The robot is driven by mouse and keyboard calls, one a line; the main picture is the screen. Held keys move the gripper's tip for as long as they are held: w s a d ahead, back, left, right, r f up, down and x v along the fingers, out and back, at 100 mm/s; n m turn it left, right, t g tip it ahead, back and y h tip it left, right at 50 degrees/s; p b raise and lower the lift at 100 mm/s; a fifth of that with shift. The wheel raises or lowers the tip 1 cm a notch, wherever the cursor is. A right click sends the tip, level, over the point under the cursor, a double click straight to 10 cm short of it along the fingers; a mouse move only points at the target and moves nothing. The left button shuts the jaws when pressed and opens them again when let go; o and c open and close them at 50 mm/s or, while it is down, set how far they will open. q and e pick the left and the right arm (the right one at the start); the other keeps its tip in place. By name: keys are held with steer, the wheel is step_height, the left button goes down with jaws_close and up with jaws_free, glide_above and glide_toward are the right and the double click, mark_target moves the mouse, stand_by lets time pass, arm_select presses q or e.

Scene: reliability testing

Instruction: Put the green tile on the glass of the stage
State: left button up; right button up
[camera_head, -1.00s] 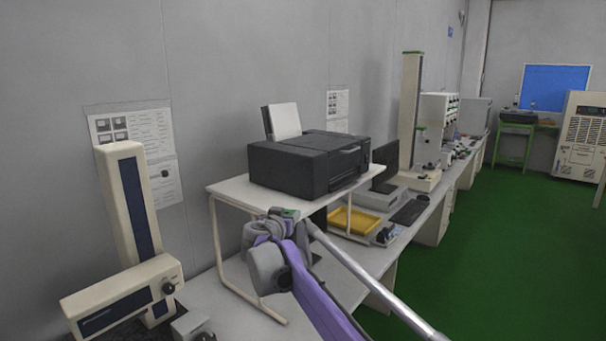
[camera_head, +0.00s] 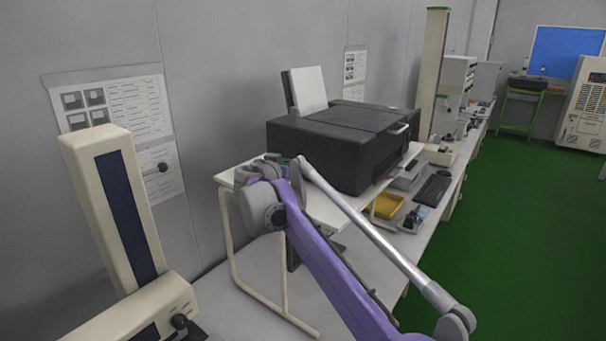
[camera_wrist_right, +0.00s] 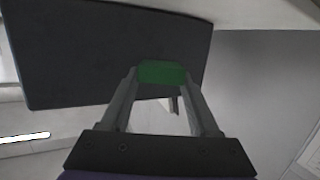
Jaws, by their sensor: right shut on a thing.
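The green tile (camera_wrist_right: 162,71) is held between the fingertips of my right gripper (camera_wrist_right: 162,82) in the right wrist view. A cream instrument with a column and dark blue strip (camera_head: 125,215) stands at the left, apart from my right gripper. Its lower part is cut off by the frame, and I cannot make out the stage glass. My left gripper is not in view.
A black printer (camera_head: 340,143) stands on a small white raised table (camera_head: 232,178) close behind my right arm. A yellow tray (camera_head: 385,206) and a keyboard (camera_head: 433,190) lie farther along the bench. Bare bench (camera_head: 240,300) lies between the instrument and the raised table.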

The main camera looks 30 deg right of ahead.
steer(key=f, duration=0.1)
steer(key=s+f, duration=0.1)
steer(key=f, duration=0.3)
steer(key=w+f, duration=0.1)
steer(key=shift+f+b, duration=0.4)
steer(key=shift+s+f, duration=0.15)
steer(key=shift+f, duration=0.15)
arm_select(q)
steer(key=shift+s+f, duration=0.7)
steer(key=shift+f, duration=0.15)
arm_select(e)
steer(key=shift+s+r, duration=0.1)
steer(key=o, duration=1.4)
steer(key=shift+c, duration=0.2)
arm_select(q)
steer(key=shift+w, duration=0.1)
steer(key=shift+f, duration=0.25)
arm_select(e)
steer(key=v, duration=1.2)
